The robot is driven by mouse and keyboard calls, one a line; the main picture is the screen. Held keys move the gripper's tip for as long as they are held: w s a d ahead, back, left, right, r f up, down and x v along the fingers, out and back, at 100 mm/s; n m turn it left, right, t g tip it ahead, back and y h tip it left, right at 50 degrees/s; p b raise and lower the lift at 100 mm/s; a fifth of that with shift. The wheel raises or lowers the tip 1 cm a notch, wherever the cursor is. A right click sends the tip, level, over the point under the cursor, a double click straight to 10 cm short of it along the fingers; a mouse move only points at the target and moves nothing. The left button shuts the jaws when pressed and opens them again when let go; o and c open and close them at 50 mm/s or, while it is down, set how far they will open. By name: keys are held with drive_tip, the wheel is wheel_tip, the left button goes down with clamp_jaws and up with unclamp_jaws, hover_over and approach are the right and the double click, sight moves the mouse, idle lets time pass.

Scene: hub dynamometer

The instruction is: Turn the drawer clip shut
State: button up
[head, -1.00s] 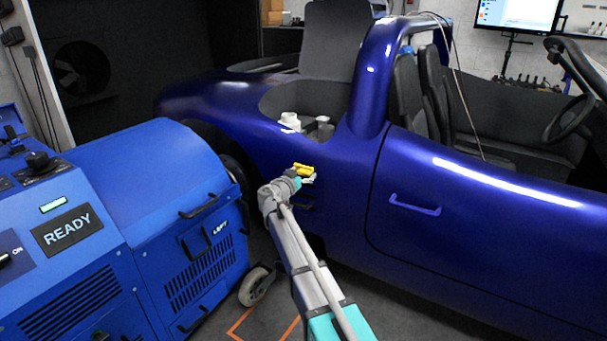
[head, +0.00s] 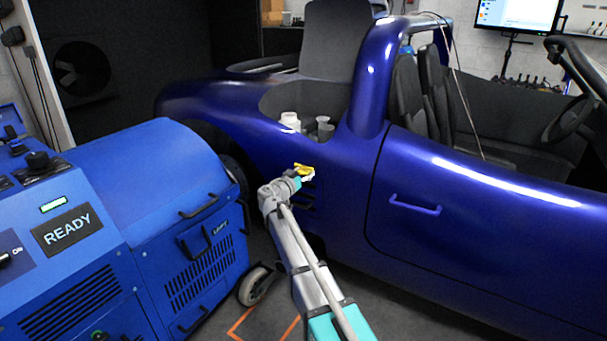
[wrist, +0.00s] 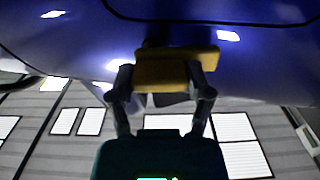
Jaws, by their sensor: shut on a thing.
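The drawer clip is a yellow piece on the side of the dark blue car. It shows small in the head view (head: 303,168) and as a yellow bar across the upper middle of the wrist view (wrist: 176,70). My gripper (wrist: 161,88) has one finger at each side of the yellow bar and is shut on it. In the head view my gripper (head: 298,177) sits at the end of my arm, against the car's side. My gripper hides part of the clip and the panel behind it. I cannot tell the clip's exact turn.
A blue dynamometer unit (head: 160,165) with a READY label stands at the left, close to my arm. The blue car (head: 470,240) fills the right side, with a door handle (head: 415,206). A caster wheel (head: 256,286) stands on the floor left of my arm.

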drive_tip(key=shift+n, duration=0.4)
drive_tip(key=n, duration=0.3)
drive_tip(key=shift+f, duration=0.15)
drive_tip(key=n, duration=0.5)
drive_tip(key=shift+d+f, duration=0.1)
drive_tip(key=n, duration=0.4)
drive_tip(key=shift+f+b, duration=0.1)
drive_tip(key=shift+b, duration=0.25)
drive_tip(key=n, duration=0.4)
drive_tip(key=shift+d+n, duration=0.15)
drive_tip(key=shift+n, duration=0.25)
drive_tip(key=o, duration=1.1)
drive_tip(key=shift+s, duration=0.1)
drive_tip(key=shift+o, duration=0.2)
